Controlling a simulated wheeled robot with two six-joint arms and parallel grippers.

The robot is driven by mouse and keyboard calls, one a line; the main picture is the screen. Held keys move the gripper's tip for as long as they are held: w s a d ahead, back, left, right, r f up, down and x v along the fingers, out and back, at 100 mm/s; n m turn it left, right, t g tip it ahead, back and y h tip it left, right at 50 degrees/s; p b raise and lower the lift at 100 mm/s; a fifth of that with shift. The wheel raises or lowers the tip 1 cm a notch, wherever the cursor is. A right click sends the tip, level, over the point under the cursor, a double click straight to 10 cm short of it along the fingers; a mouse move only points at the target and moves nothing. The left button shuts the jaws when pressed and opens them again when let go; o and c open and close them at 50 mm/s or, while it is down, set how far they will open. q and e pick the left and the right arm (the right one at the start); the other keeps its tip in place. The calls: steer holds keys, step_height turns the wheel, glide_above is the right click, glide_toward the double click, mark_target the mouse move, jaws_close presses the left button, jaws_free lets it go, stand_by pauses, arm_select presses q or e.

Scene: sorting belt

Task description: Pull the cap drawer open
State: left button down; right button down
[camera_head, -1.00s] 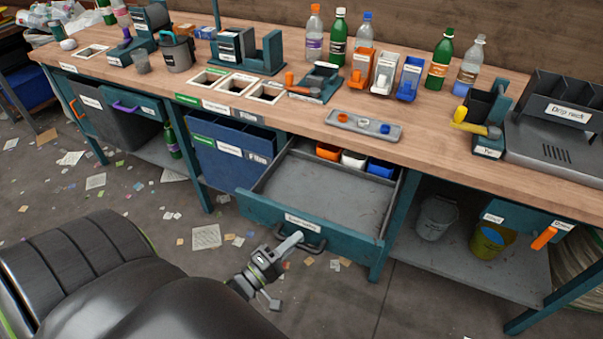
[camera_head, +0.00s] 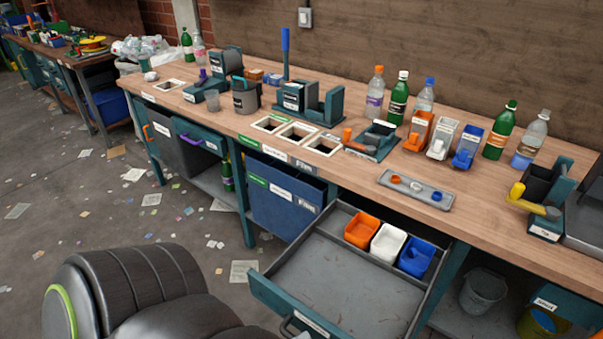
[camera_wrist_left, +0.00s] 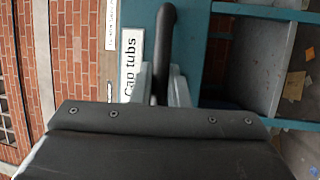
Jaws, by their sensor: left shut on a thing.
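The teal cap drawer (camera_head: 340,290) stands far out from the bench in the head view. An orange tub (camera_head: 362,231), a white tub (camera_head: 388,243) and a blue tub (camera_head: 415,257) sit at its back, clear of the bench edge. The drawer's dark handle (camera_head: 288,327) is cut by the bottom edge. In the left wrist view, the drawer front carries a "Cap tubs" label (camera_wrist_left: 130,62) beside the handle (camera_wrist_left: 166,35). My left gripper (camera_wrist_left: 172,85) is shut on that handle; its fingers are partly hidden by its body. My right gripper is not in view.
The wooden bench top (camera_head: 340,165) holds bottles, small bins and a grey tray (camera_head: 416,187) with caps. A blue bin (camera_head: 283,195) hangs left of the drawer. A grey bucket (camera_head: 482,291) stands under the bench at right. Paper scraps litter the floor.

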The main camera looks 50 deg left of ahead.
arm_select(q)
steer(key=c, duration=1.4)
jaws_free()
steer(key=b+v, duration=0.4)
steer(key=v, duration=1.3)
steer(key=shift+s, duration=0.25)
